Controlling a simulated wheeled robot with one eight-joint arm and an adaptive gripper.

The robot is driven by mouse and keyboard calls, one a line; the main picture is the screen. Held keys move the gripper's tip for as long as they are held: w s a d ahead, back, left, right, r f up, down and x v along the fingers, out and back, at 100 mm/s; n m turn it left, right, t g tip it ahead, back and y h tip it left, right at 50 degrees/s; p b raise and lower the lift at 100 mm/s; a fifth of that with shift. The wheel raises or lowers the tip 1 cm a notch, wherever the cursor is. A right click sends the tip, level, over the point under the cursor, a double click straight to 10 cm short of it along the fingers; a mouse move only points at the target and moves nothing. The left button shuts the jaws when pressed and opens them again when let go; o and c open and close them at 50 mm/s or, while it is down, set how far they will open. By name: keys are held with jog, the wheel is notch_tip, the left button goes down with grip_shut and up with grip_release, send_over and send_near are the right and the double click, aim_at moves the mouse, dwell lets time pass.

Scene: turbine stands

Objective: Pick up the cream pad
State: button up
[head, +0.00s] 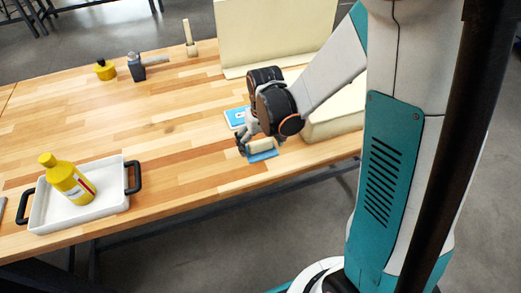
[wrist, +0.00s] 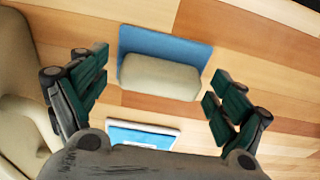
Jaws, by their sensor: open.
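The cream pad (wrist: 160,77) is a rounded block lying on a flat blue sheet (wrist: 182,43) on the wooden table. It also shows in the head view (head: 260,144), partly behind my gripper. My gripper (wrist: 157,82) is open, with one finger to the left of the pad and one to the right. Gaps show between both fingers and the pad in the wrist view. In the head view my gripper (head: 259,142) is low over the table at the pad. The exact height of the fingertips above the table is hard to tell.
A blue-and-white flat item (head: 236,118) lies close to my gripper. A large cream block (head: 335,122) stands to the right. A white tray (head: 110,203) with a yellow bottle (head: 70,182) is at the left. The table's middle is clear.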

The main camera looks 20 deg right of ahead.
aim_at(261, 142)
jog(key=shift+r, duration=0.1)
jog(key=c, duration=1.3)
notch_tip(261, 142, up, 20)
jog(key=p, duration=0.6)
jog(key=shift+s, duration=0.15)
jog(key=shift+o, duration=1.3)
